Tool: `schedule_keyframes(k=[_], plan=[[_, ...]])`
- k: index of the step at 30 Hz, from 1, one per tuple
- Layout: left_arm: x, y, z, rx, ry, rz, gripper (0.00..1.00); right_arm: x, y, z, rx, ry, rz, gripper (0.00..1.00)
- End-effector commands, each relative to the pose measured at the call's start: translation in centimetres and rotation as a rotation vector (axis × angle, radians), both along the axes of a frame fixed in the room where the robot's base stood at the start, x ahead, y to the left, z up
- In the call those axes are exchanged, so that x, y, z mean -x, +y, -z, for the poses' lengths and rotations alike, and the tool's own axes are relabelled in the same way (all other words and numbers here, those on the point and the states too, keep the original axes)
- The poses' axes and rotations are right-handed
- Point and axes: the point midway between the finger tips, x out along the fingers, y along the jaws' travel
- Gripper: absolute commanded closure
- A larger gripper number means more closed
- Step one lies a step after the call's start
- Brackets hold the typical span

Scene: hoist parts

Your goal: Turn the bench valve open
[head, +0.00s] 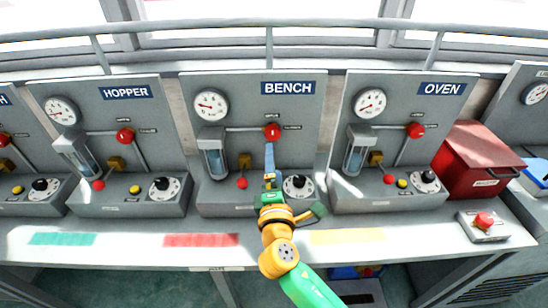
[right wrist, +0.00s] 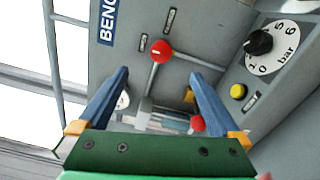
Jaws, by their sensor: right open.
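The bench panel (head: 300,113) stands in the middle of the head view under a blue BENCH sign (head: 288,88). Its valve has a red ball knob (head: 272,132), which also shows in the right wrist view (right wrist: 161,50) at the end of a grey lever. My right gripper (head: 269,150) reaches up to the panel just below the knob. In the right wrist view its two blue fingers (right wrist: 158,76) are apart, with nothing held. The knob appears a little beyond the fingertips, roughly centred between them. My fingers hide part of the lever in the head view. My left gripper is not in view.
The hopper panel (head: 98,108) is to the left and the oven panel (head: 395,100) to the right, with similar red knobs. A pressure dial (head: 298,187) sits beside my right gripper. A red box (head: 478,150) and red stop button (head: 484,219) stand farther right.

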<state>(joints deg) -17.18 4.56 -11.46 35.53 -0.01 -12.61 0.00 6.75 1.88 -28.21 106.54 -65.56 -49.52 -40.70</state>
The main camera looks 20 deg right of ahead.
Motion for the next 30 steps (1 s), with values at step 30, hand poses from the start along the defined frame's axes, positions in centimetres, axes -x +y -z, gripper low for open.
schedule_keyframes(k=[30], plan=[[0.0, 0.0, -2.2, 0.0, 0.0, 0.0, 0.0, 7.4, 2.1, -2.0, -0.002, 0.001, 0.0, 0.0]])
